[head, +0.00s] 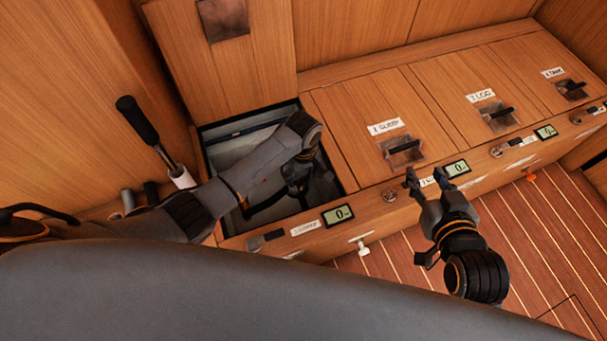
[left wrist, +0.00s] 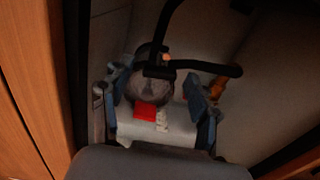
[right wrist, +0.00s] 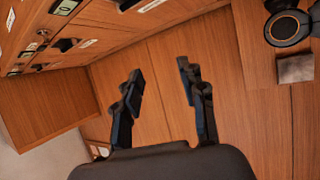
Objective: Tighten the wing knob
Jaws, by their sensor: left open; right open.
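I cannot make out for certain which part is the wing knob. My left gripper (head: 297,178) reaches down into the open compartment (head: 213,148) of the bench. In the left wrist view its open fingers (left wrist: 158,84) stand on either side of a pale cylinder (left wrist: 150,131) with a grey rounded top (left wrist: 148,88) and a red patch (left wrist: 145,110). I cannot tell whether they touch it. A black bent bar (left wrist: 210,67) crosses beside it. My right gripper (head: 427,184) is open and empty above the bench's front edge; its fingers also show in the right wrist view (right wrist: 160,72).
The compartment's wooden lid (head: 215,60) stands raised. Closed lids with black latches (head: 403,146) continue to the right. A black-gripped lever (head: 138,120) stands left of the opening.

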